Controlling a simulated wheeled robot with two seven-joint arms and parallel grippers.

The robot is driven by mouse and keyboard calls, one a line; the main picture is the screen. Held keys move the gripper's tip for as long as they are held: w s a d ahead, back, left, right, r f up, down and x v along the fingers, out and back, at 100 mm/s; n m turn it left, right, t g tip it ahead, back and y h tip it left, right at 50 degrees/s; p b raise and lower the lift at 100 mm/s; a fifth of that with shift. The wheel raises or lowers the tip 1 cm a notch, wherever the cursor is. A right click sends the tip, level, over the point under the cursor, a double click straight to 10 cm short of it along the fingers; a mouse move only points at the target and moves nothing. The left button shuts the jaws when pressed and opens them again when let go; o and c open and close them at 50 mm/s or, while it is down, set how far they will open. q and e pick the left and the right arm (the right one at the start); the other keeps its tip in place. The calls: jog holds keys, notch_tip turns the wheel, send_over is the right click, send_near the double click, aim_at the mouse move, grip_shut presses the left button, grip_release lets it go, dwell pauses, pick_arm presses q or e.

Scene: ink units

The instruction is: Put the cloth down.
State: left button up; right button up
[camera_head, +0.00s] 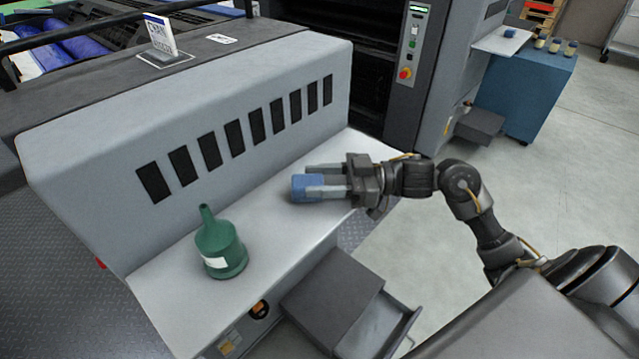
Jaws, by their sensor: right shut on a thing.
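A blue cloth (300,188), rolled or bunched, is held between the fingers of my right gripper (318,186). The gripper is shut on it, its fingers pointing left. The cloth is over the white shelf (290,235) at the front of the grey machine. I cannot tell whether the cloth touches the shelf. My left gripper is not in view.
A green bottle (220,246) with a narrow neck stands on the shelf, left of the cloth. The machine's slotted grey housing (200,125) rises behind the shelf. A grey step (332,298) is below. A blue cabinet (530,95) with small jars stands at the back right.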

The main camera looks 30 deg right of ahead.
jog(key=shift+f, duration=0.1)
jog(key=shift+f, duration=0.2)
jog(key=o, duration=1)
jog(key=shift+c, duration=0.2)
jog(key=shift+r, duration=0.25)
jog(key=v, duration=1.2)
